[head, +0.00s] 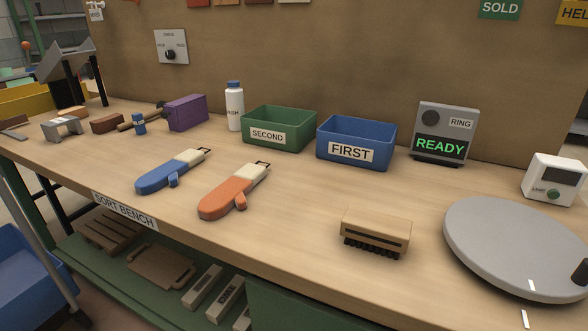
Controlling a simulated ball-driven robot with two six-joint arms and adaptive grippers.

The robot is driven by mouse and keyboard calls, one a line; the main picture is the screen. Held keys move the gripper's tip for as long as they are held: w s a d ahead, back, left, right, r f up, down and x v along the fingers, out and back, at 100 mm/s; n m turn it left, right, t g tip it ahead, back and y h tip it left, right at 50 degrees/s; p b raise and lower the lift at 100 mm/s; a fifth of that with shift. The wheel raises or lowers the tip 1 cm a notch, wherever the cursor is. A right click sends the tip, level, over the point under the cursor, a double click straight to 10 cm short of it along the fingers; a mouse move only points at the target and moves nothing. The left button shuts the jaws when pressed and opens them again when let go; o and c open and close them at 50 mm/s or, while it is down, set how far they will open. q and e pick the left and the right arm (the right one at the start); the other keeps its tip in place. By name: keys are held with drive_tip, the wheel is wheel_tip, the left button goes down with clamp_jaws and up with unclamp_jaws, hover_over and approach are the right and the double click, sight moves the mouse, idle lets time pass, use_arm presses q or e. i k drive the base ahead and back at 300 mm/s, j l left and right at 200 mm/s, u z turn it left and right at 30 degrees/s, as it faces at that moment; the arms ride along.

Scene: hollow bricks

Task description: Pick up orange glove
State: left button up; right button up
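The orange glove (225,199) lies flat near the middle of the wooden bench (300,232). Its cream cuff points to the back right and its thumb sticks out at the right side. A dark loop shows at the cuff end. A blue glove (165,177) of the same shape lies to its left, apart from it. Neither of my grippers is in the head view.
Green SECOND bin (300,141) and blue FIRST bin (385,153) stand behind the gloves. A brush (376,231) and a grey round plate (515,240) are to the right. A white bottle (235,110) and purple box (187,112) stand back left. Bench around the orange glove is clear.

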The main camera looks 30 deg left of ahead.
sight(232, 192)
drive_tip(key=u, duration=1.2)
